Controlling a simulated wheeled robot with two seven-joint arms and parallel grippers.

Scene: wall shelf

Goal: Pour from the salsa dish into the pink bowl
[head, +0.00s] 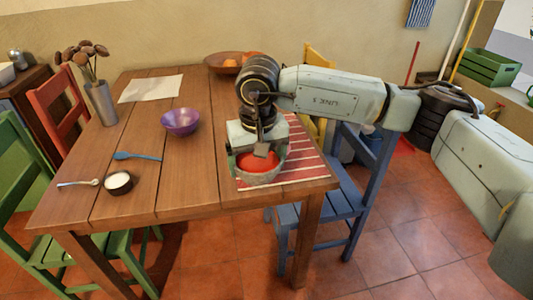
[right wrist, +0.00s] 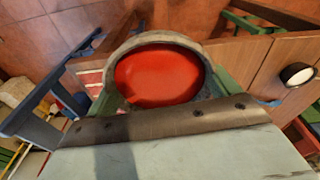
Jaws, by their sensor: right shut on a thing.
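The salsa dish (head: 260,177) is a grey, stone-like bowl holding red salsa. It is level or nearly so at the near right corner of the table, over a red striped mat. My right gripper (head: 259,152) comes down from above and is shut on this dish. In the right wrist view the dish (right wrist: 207,62) shows with its red contents inside the rim. I cannot tell whether its base touches the mat. The pink bowl, which looks purple (head: 181,122), stands upright on the table to the left of the dish, apart from it. My left gripper is out of view.
The striped mat (head: 308,165) lies under the dish area. A small dark cup of white stuff (head: 118,182), a blue spoon (head: 138,156), a paper sheet (head: 150,88), a vase (head: 100,102) and a brown bowl (head: 222,63) are on the table. Bare wood separates dish and purple bowl.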

